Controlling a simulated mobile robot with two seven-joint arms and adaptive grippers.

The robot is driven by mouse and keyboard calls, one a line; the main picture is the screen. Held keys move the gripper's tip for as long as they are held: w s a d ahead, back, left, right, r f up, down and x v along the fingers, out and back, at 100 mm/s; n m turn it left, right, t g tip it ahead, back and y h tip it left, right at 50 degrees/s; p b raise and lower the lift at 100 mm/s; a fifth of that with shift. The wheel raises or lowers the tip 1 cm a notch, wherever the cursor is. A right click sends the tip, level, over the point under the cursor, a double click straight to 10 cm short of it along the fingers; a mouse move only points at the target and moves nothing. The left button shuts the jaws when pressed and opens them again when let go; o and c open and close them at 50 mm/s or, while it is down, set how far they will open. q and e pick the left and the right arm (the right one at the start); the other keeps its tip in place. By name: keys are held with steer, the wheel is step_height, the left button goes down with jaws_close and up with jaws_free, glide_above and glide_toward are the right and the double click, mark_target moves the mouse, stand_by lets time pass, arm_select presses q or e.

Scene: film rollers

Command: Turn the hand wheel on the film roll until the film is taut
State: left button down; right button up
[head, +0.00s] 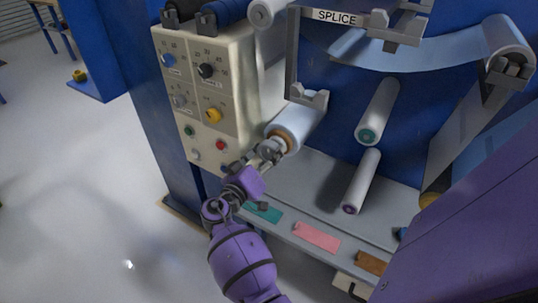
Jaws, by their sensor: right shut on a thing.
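The film roll (299,124) is a pale blue-white cylinder with an orange-brown core end, mounted low on the blue machine beside the control panel. The hand wheel (271,150) is a small grey metal part at the roll's near end, partly hidden by the fingers. My right gripper (259,159) is at the roll's near end, shut on the hand wheel, with its purple wrist below and to the left. The pale film (400,52) runs across the upper right to a roller. Whether it is taut is hard to tell. My left gripper is not in view.
The control panel (207,95) with knobs and buttons stands close to the left of the gripper. Two white rollers (377,111) are right of the roll. A grey shelf (330,205) below carries teal, pink and brown strips. The floor at left is open.

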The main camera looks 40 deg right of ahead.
steer(key=shift+n, duration=0.3)
steer(key=n, duration=0.2)
steer(key=shift+r+n, duration=0.1)
steer(key=shift+n, duration=0.3)
steer(key=shift+r+n, duration=0.1)
steer(key=shift+n, duration=0.8)
steer(key=n, duration=0.3)
steer(key=shift+p, duration=0.3)
steer(key=shift+n, duration=0.7)
steer(key=o, duration=1.1)
